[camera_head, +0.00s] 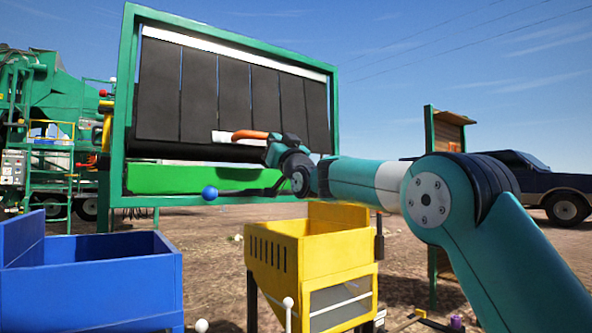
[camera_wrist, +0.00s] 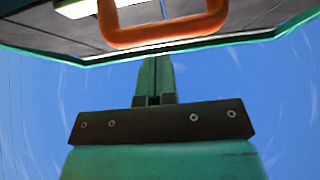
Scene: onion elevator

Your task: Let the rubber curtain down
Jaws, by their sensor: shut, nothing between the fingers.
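The black rubber curtain (camera_head: 232,92) hangs in strips inside a green frame (camera_head: 127,110), below a white bar along the top. Its lower edge is above a green panel (camera_head: 175,178), with a dark gap between. The handle also shows as an orange loop in the wrist view (camera_wrist: 160,36). My gripper (camera_wrist: 155,62) is shut and empty, its tips just below the loop in that view. In the head view my wrist partly hides the handle's right end; contact cannot be told.
A blue ball knob (camera_head: 209,193) on a dark lever is below the curtain. A yellow hopper (camera_head: 340,250) stands below my arm, and a blue bin (camera_head: 90,290) is at front left. A wooden-backed green post (camera_head: 432,150) and a dark pickup (camera_head: 545,185) are at right.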

